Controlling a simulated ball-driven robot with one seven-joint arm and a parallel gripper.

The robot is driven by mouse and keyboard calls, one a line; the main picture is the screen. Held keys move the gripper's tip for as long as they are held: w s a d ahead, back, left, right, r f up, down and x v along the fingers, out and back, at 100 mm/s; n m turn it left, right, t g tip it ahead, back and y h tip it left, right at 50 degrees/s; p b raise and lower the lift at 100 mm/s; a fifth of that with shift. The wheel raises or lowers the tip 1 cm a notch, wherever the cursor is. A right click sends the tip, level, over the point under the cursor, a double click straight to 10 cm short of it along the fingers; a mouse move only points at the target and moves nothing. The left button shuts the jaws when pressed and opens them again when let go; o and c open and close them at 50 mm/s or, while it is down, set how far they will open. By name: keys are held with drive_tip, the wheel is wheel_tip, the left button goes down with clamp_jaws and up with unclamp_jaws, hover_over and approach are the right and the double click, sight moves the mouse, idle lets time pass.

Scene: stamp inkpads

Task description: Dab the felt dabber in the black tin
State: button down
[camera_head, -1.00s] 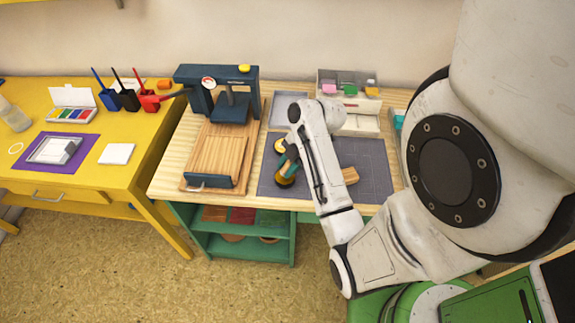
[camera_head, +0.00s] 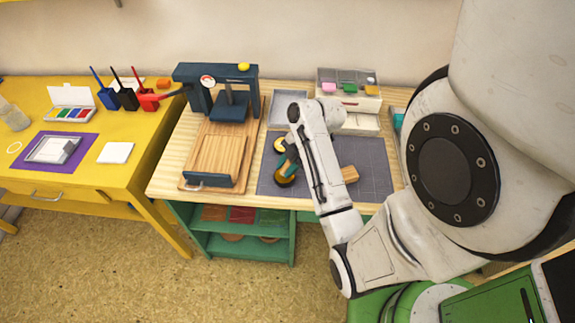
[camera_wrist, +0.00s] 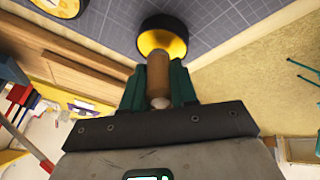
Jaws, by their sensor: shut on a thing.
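My gripper (camera_wrist: 159,90) has teal fingers and is shut on the brown handle of the felt dabber (camera_wrist: 158,72). The handle points at a round gold-and-black piece (camera_wrist: 163,40) over the grey grid mat (camera_wrist: 210,25). I cannot tell whether this piece is the dabber's head or a tin under it. In the head view the same round piece (camera_head: 284,181) shows at the mat's left part, below the teal fingers (camera_head: 289,163). A yellow round item (camera_head: 280,145) lies just behind it. I cannot make out the black tin for certain; my arm hides part of the mat.
A wooden block (camera_head: 349,174) lies on the mat, right of my arm. A blue press (camera_head: 218,90) with a wooden board (camera_head: 216,155) stands to the left. A grey tray (camera_head: 287,105) and a white organizer (camera_head: 350,100) stand behind.

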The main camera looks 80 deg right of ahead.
sight(287, 161)
drive_tip(key=shift+f, duration=0.55)
idle(1.6)
wheel_tip(287, 161, up, 7)
drive_tip(key=p, duration=0.7)
drive_tip(key=shift+r, duration=0.15)
idle(0.8)
